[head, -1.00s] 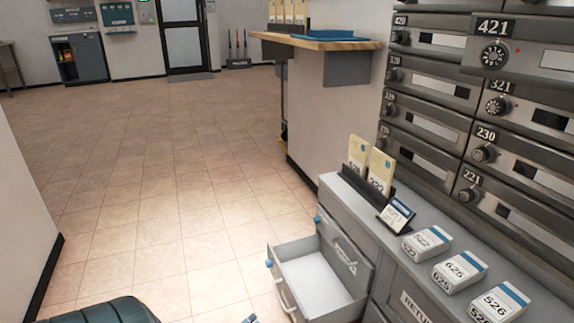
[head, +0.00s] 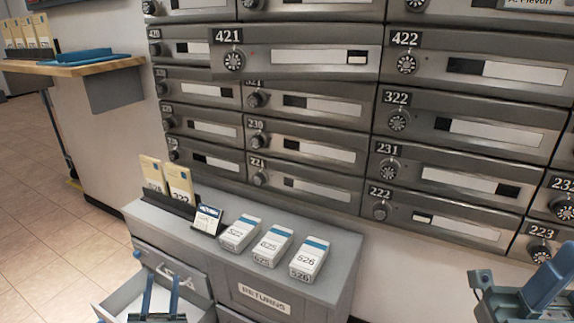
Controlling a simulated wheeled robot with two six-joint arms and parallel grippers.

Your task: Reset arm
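My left gripper (head: 162,280) is at the bottom left, in front of the open drawer. Its two blue fingers stand apart with nothing seen between them. My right gripper (head: 545,280) is at the bottom right corner, in front of the mailbox wall, partly cut off by the frame edge. Its finger gap cannot be made out, and nothing held shows. Neither gripper visibly touches a box or card.
A grey cabinet (head: 330,250) carries white boxes 522 (head: 240,233), 625 (head: 272,247) and 526 (head: 308,260), plus a card holder (head: 168,200). Its drawer (head: 125,300) is open. Mailbox 421 (head: 300,58) protrudes. A wooden shelf (head: 100,66) holds a blue tray (head: 75,56).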

